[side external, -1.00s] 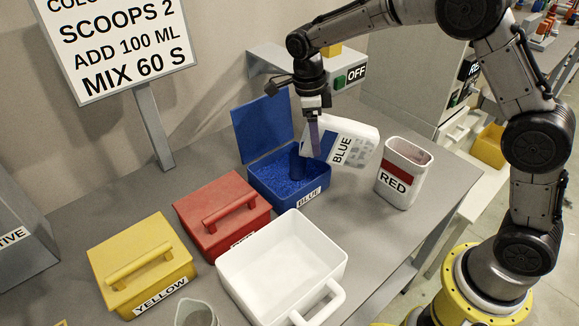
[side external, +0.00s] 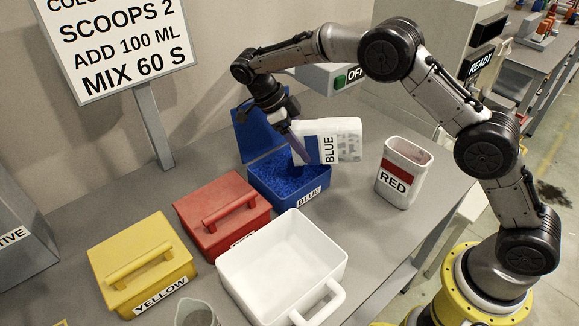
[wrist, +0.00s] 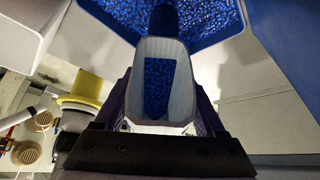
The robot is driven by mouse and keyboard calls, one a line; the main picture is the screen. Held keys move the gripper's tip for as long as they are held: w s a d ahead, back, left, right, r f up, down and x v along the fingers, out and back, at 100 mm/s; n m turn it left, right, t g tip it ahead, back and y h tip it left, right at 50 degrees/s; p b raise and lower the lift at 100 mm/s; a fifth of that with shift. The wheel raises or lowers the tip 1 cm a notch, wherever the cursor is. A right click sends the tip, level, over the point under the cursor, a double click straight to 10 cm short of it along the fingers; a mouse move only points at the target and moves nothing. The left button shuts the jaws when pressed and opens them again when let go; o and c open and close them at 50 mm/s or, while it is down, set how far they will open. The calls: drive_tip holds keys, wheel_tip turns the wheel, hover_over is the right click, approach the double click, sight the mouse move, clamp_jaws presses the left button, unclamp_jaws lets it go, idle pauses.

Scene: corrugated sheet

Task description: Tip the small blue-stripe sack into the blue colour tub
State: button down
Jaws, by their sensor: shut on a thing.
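The small white sack (side external: 345,140) with a blue stripe and the word BLUE lies on its side in the air, its mouth to the left over the blue tub. My gripper (side external: 299,148) is shut on it near the mouth end. The wrist view shows the open mouth of the sack (wrist: 184,95) with blue granules inside. A dark blue shape at its far lip may be falling granules. The blue tub (side external: 314,202) stands below with its lid open at the back and blue granules inside. It also shows at the top of the wrist view (wrist: 232,60).
A white sack with a red stripe (side external: 405,172) stands upright to the right. A red lidded tub (side external: 205,235), a yellow lidded tub (side external: 115,300) and an empty white handled container (side external: 240,285) stand to the left and front. A control box (side external: 325,78) is behind.

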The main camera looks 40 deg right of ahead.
sight(297, 124)
drive_tip(key=shift+g+h, duration=0.6)
drive_tip(key=r, duration=0.4)
drive_tip(key=shift+w+a+r, duration=0.3)
drive_tip(key=shift+r, duration=0.05)
drive_tip(key=shift+f, duration=0.1)
